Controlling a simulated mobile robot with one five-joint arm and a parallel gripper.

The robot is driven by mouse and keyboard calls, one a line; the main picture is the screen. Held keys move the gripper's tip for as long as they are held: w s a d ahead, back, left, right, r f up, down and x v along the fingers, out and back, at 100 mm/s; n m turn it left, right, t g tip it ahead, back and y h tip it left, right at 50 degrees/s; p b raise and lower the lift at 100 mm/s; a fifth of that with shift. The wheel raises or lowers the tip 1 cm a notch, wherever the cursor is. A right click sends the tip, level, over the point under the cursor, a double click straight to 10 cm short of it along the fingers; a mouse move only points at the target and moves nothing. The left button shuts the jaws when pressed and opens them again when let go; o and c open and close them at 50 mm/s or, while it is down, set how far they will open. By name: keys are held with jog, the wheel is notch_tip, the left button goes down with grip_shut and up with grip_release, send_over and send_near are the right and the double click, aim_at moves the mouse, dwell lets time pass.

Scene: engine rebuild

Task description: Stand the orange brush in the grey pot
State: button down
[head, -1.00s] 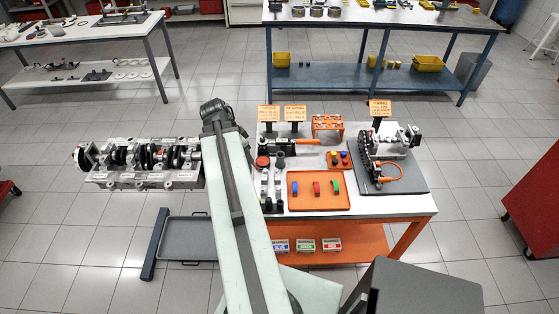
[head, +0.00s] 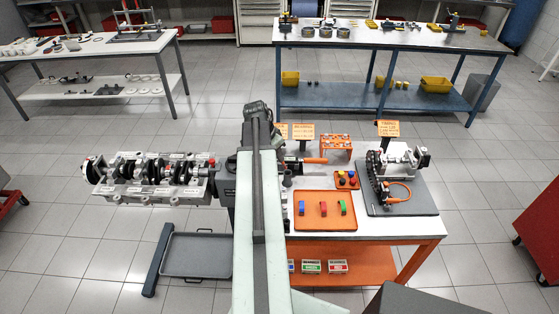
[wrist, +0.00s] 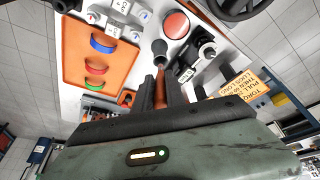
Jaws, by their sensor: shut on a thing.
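In the wrist view my gripper (wrist: 161,82) is shut, its dark fingers close together. An orange-brown piece (wrist: 174,91) shows at the fingers, which I take to be the held orange brush; most of it is hidden. Just beyond the fingertips is a small dark round-topped thing that looks like the grey pot (wrist: 159,48), apart from them in the picture. In the head view a small grey pot (head: 287,181) shows at the right edge of my arm. My gripper and the brush are hidden behind the arm there.
An orange tray (head: 325,224) with coloured pieces lies on the white bench. A tool with an orange handle (head: 315,160), an orange rack (head: 336,143) and an engine assembly (head: 400,165) stand around. A red disc (wrist: 176,24) is beyond the pot. Signs (head: 388,129) stand behind.

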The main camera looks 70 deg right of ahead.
jog(key=b+x, duration=0.3)
jog(key=x, duration=0.1)
jog(key=shift+w+b, duration=0.1)
jog(key=shift+b, duration=0.3)
jog(key=shift+f+b, duration=0.5)
jog(key=shift+f, duration=0.05)
jog(key=c, duration=1.4)
grip_release()
jog(key=shift+r, duration=0.15)
jog(key=shift+r+p, duration=0.3)
jog(key=shift+p, duration=0.15)
jog(key=p+v, duration=1.1)
jog(key=v, duration=0.1)
jog(key=shift+a+r+p, duration=0.1)
jog(key=shift+r+p, duration=0.1)
jog(key=shift+p, duration=0.15)
